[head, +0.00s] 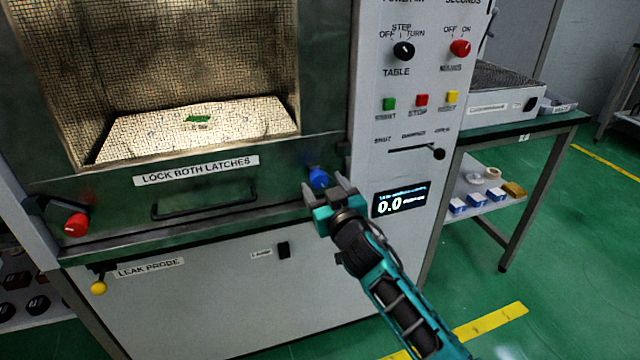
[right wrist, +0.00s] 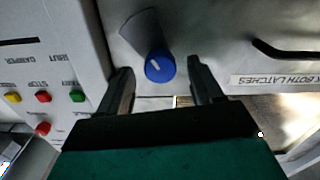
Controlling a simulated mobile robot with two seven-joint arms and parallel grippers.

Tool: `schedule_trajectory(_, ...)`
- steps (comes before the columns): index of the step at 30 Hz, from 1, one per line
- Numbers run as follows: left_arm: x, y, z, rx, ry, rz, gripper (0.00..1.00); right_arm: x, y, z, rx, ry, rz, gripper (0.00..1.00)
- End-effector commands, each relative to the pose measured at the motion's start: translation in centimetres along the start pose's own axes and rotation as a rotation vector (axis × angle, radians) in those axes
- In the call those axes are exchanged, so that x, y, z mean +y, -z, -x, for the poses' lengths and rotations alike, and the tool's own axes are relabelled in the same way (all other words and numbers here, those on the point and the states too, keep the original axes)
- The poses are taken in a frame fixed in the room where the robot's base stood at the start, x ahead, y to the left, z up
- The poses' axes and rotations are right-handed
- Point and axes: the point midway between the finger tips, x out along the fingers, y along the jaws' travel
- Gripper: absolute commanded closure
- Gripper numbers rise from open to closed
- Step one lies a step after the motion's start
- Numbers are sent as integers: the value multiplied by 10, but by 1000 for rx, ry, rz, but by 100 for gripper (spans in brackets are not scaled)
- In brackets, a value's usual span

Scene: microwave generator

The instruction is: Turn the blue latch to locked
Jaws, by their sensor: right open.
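The blue latch (head: 318,178) is a round blue knob at the lower right of the microwave door. In the right wrist view the blue latch (right wrist: 160,66) shows a white mark on its face and a dark plate behind it. My right gripper (head: 336,186) is open just in front of the latch. In the right wrist view the fingers of my right gripper (right wrist: 162,82) stand on either side of the knob with gaps, and I see no contact. My left gripper is not in view.
A red latch (head: 76,224) sits at the door's lower left. A black door handle (head: 204,202) lies between the latches. The control panel (head: 415,150) with buttons, a slider (head: 438,154) and a display (head: 400,199) is close on the right. A side table (head: 500,138) stands farther right.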

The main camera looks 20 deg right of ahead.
Motion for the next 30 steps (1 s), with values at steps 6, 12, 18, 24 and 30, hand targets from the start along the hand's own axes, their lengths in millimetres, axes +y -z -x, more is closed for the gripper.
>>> schedule_trajectory(6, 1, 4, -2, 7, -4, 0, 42, -1, 0, -21, 1, 1, 0, 34)
schedule_trajectory(12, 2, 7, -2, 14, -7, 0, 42, -1, 0, -25, 1, 1, -1, 34)
schedule_trajectory(18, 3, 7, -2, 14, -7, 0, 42, -1, 0, -25, 0, 1, -1, 37)
schedule_trajectory(24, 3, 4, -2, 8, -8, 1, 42, -1, 0, -25, 0, 2, -1, 56)
schedule_trajectory(30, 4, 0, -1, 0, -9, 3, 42, -3, 0, -24, 0, 5, -2, 76)
